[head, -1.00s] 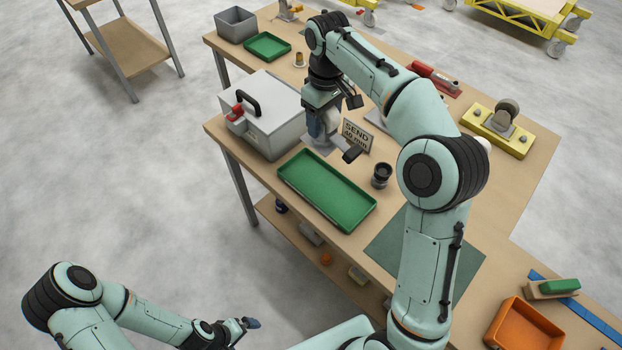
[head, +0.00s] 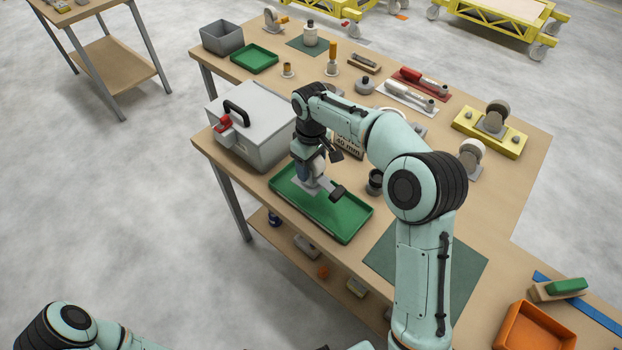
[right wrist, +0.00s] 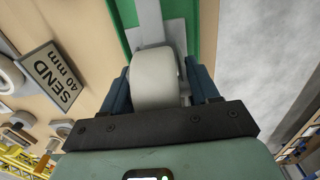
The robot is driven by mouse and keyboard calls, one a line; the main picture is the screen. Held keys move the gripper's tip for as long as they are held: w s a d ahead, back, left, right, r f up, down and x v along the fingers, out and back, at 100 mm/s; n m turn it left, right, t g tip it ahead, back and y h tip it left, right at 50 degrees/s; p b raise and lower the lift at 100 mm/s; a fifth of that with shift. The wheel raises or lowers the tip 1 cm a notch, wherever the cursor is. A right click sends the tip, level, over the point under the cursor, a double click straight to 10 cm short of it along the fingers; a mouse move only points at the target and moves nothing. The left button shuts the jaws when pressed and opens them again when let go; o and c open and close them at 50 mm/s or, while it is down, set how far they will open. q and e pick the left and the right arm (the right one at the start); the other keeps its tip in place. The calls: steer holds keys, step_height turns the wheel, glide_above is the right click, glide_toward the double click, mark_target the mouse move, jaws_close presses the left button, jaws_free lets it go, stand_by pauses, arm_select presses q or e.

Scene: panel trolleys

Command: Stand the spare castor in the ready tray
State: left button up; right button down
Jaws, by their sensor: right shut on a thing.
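My right gripper (head: 316,166) is shut on a castor with a pale wheel (right wrist: 155,80), gripped between the two blue fingers in the right wrist view. The castor's grey plate (head: 308,188) points down over the large green tray (head: 345,228), toward its far left end. I cannot tell whether the plate touches the tray floor. The castor is partly hidden by the gripper in the head view. My left arm shows at the bottom left; its gripper is out of the picture.
A grey case (head: 255,135) with a black handle stands left of the tray. A "SEND 40 mm" sign (right wrist: 50,75) and a dark round part (head: 375,182) stand beside it. Another castor (head: 472,156) and a yellow block with a castor (head: 490,135) are at the right.

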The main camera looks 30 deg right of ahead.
mark_target(311, 179)
arm_select(q)
steer(key=shift+s+f+b, duration=0.3)
steer(key=shift+f+b, duration=0.05)
steer(key=shift+f, duration=0.05)
arm_select(e)
steer(key=shift+w+f, duration=0.1)
steer(key=shift+f, duration=2.7)
steer(key=shift+f, duration=0.1)
steer(key=shift+c, duration=1.4)
jaws_free()
steer(key=shift+f, duration=0.1)
step_height(311, 179, up, 12)
steer(key=shift+r+p, duration=0.15)
steer(key=shift+p, duration=0.75)
arm_select(q)
steer(key=shift+w+r, duration=0.95)
steer(key=shift+r, duration=0.25)
steer(key=shift+s, duration=0.15)
